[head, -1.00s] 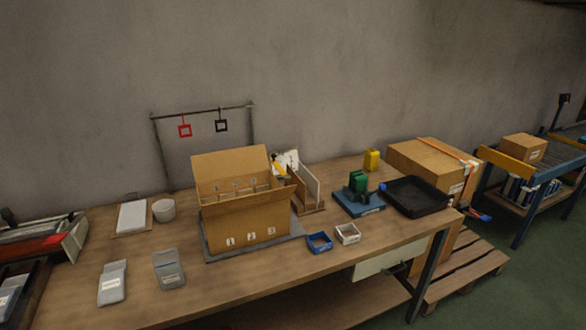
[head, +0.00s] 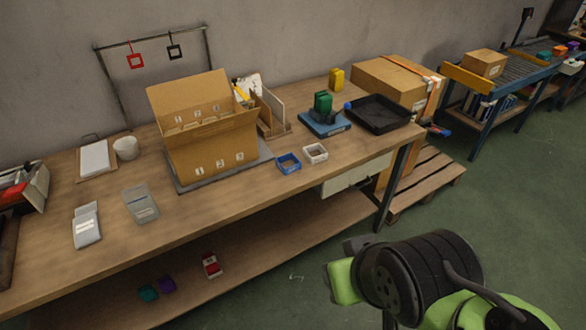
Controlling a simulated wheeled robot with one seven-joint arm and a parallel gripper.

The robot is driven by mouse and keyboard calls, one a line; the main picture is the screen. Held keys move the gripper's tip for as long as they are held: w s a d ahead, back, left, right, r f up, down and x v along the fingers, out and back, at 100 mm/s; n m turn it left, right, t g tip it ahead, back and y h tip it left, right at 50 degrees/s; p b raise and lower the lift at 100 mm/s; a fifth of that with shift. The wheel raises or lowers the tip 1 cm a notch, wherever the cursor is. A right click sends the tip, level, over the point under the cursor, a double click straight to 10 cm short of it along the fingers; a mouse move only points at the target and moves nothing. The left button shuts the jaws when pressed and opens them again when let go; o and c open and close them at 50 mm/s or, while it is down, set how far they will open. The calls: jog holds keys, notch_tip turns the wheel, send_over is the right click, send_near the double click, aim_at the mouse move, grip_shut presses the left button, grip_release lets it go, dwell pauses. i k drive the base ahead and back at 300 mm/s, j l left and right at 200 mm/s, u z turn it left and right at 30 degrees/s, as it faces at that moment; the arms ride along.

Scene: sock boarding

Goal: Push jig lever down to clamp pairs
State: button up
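The jig (head: 325,123) is a blue base on the right part of the workbench. Green folded pieces (head: 323,103) stand upright on it, next to a dark clamp part. A blue knob (head: 348,106), which looks like the end of the jig's lever, sits at the right of the jig, close to the black tray. The lever's arm is too small to make out, and I cannot tell its exact angle. Part of my green and black arm shows at the lower right, in front of the bench and apart from the jig. My gripper's fingers do not show.
A black tray (head: 378,126) lies right of the jig, with a large carton (head: 395,75) behind. A yellow block (head: 336,79) stands behind the jig. Small blue (head: 288,169) and white (head: 316,158) bins sit in front. An open carton (head: 212,155) stands left.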

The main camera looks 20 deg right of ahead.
aim_at(347, 105)
jog(key=i+j+z, duration=0.2)
jog(key=z, duration=0.15)
jog(key=i+j+z, duration=0.5)
jog(key=z, duration=0.15)
jog(key=i+l, duration=0.3)
jog(key=i, duration=0.2)
jog(key=i+l, duration=0.25)
jog(key=i, duration=0.3)
